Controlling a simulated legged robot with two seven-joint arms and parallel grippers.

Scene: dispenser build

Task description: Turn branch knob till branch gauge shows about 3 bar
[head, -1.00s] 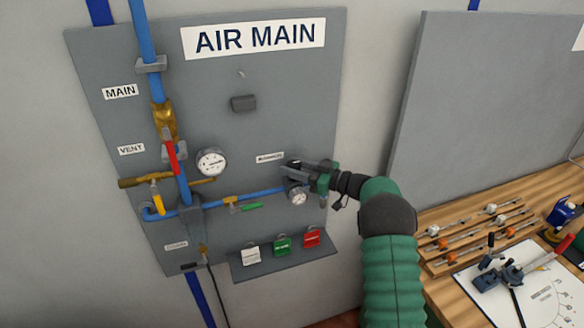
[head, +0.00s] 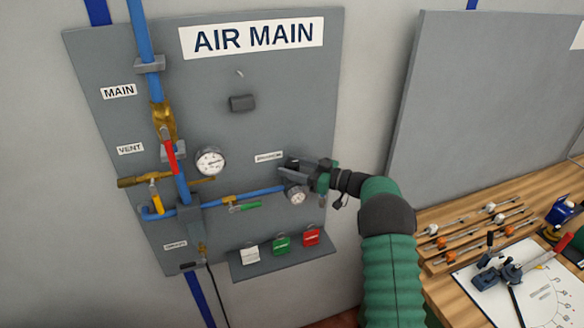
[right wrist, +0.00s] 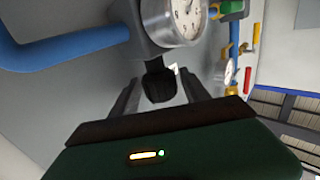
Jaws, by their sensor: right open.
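The branch gauge (head: 296,195) is a small round white dial at the right end of the blue branch pipe. It also shows large in the right wrist view (right wrist: 186,18), cut by the top edge, and its reading is not clear. The black branch knob (right wrist: 158,85) sits beside the gauge body in the right wrist view. My right gripper (head: 290,172) is at the knob, covering most of it in the head view. In the right wrist view its two fingers (right wrist: 160,98) stand open on either side of the knob, with gaps visible. My left gripper is not in view.
A larger gauge (head: 210,161) sits left on the grey panel (head: 285,70). A red-handled valve (head: 170,155), a yellow handle (head: 157,199) and a green handle (head: 245,207) are on the pipes. Coloured tags (head: 281,244) hang below. A wooden bench (head: 470,222) with tools stands right.

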